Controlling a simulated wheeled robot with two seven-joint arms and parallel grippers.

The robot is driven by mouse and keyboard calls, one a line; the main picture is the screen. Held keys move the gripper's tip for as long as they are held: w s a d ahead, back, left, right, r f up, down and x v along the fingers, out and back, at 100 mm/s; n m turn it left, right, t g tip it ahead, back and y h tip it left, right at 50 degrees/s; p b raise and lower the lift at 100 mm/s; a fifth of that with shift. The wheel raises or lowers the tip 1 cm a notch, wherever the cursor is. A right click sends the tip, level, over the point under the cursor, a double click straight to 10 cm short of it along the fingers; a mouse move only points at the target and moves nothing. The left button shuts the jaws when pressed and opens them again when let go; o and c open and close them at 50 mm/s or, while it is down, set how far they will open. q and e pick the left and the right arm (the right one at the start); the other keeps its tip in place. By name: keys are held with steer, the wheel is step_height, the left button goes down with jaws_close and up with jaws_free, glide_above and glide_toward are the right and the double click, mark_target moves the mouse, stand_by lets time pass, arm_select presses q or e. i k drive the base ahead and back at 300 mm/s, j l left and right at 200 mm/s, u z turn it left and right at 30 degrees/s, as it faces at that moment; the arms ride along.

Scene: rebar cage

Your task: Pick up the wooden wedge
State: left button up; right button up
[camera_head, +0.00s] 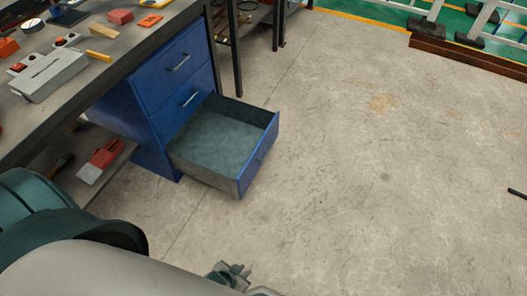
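A small tan, wood-coloured piece (104,30) lies on the workbench at the upper left; it looks like the wooden wedge, though its shape is too small to be sure. A second thin tan piece (98,55) lies nearer, beside a grey box. My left gripper (232,273) shows at the bottom edge, low over the floor and well away from the bench top. It is partly hidden by my arm, and I cannot tell whether its fingers are apart.
The grey workbench (78,92) carries the grey box (48,76), red blocks (120,17) and other small items. Its open, empty blue drawer (262,150) juts out over the floor. A small dark object (517,193) shows at the right edge. The middle floor is clear.

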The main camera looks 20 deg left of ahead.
mark_target(97, 29)
steer(key=u, duration=1.8)
steer(key=i+j+z, duration=0.2)
steer(key=i+z, duration=0.15)
steer(key=i+j+z, duration=0.7)
steer(key=i+j, duration=0.05)
steer(key=j, duration=0.05)
